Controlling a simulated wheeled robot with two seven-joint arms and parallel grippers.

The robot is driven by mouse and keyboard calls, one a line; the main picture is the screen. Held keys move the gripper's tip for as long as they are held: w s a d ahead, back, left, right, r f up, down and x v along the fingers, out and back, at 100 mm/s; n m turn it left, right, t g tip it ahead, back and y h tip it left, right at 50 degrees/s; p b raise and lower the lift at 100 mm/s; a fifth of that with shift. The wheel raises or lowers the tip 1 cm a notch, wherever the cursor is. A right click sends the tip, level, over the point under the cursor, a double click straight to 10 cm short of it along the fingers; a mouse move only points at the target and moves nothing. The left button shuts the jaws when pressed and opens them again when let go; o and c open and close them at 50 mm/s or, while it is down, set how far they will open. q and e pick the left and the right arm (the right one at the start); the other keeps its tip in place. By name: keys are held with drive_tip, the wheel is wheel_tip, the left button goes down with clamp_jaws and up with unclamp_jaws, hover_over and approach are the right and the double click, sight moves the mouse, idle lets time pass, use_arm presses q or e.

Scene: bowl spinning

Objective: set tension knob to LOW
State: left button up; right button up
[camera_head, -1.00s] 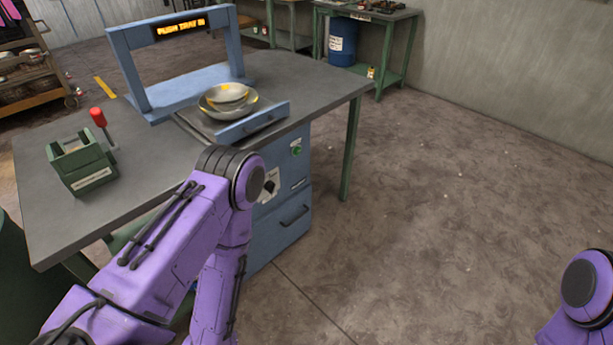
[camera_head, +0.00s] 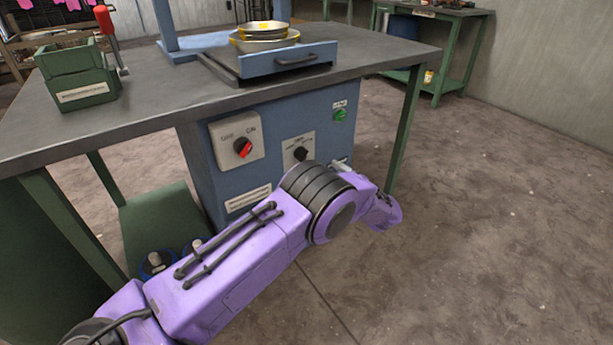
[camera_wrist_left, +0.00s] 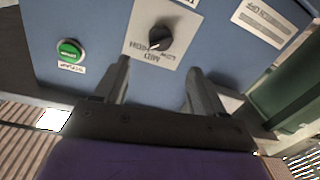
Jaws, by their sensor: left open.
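The black tension knob (camera_head: 300,153) sits on a pale plate on the blue cabinet front, partly behind my left arm. It also shows in the left wrist view (camera_wrist_left: 160,38), upside down, with small labels around it. A pale pointer mark on the knob faces the label side near MID; I cannot tell its exact setting. My left gripper (camera_wrist_left: 160,86) is open, its two fingers apart on either side of the knob's line, short of the knob and empty between. In the head view the gripper is mostly hidden behind my arm. My right gripper is out of view.
A plate with a red knob (camera_head: 242,147) is left of the tension knob. A green button (camera_head: 340,115) is to its right and shows in the wrist view (camera_wrist_left: 70,50). Above are the tray (camera_head: 290,62) with stacked bowls and a green box (camera_head: 75,75). Floor at right is clear.

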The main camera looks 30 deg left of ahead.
sight(301, 153)
use_arm(q)
drive_tip(key=b+x, duration=0.2)
drive_tip(key=x, duration=0.8)
drive_tip(key=shift+a, duration=0.25)
drive_tip(key=shift+r, duration=0.1)
drive_tip(key=c, duration=1)
